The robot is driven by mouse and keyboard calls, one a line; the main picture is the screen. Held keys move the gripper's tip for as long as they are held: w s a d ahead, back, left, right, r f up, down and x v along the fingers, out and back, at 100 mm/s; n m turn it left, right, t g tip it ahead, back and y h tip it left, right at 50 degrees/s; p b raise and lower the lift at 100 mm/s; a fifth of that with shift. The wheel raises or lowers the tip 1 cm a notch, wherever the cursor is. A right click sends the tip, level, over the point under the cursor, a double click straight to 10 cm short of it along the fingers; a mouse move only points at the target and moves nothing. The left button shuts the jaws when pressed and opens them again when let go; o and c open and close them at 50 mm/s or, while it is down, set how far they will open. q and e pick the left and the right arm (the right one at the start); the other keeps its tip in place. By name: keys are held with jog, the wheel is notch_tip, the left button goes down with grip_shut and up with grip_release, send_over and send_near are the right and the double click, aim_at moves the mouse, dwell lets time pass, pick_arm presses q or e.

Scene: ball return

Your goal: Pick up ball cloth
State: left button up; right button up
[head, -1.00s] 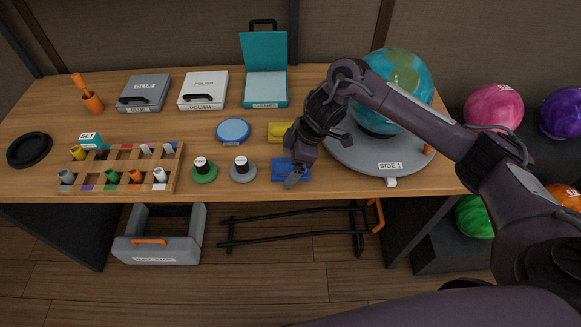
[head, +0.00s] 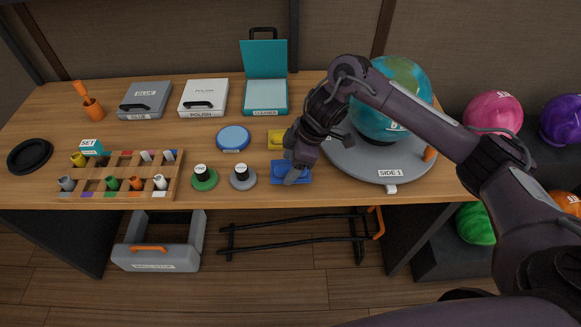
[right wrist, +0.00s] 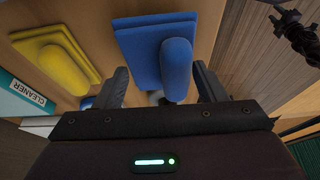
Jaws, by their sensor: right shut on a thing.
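A blue cloth (head: 279,174), a flat pad with a raised roll on it, lies near the table's front edge. My right gripper (head: 297,172) is down at it and is shut on the raised roll. In the right wrist view the blue cloth (right wrist: 178,62) shows its roll between the two fingers (right wrist: 160,90). A similar yellow cloth (head: 276,139) lies just behind it and also shows in the right wrist view (right wrist: 55,65). Which of the two is the ball cloth, no readable label tells. My left gripper is not in view.
A round grey stand (head: 350,160) marked SIDE 1 holds a teal ball (head: 395,85) close on the right. A blue disc (head: 233,137), a grey-based knob (head: 243,179) and a green-based one (head: 204,179) stand left. An open teal cleaner case (head: 265,110) is behind.

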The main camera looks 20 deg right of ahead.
notch_tip(320, 180, up, 18)
jog(key=p, duration=0.4)
jog(key=shift+f, duration=0.1)
jog(key=o, duration=0.4)
jog(key=c, duration=0.3)
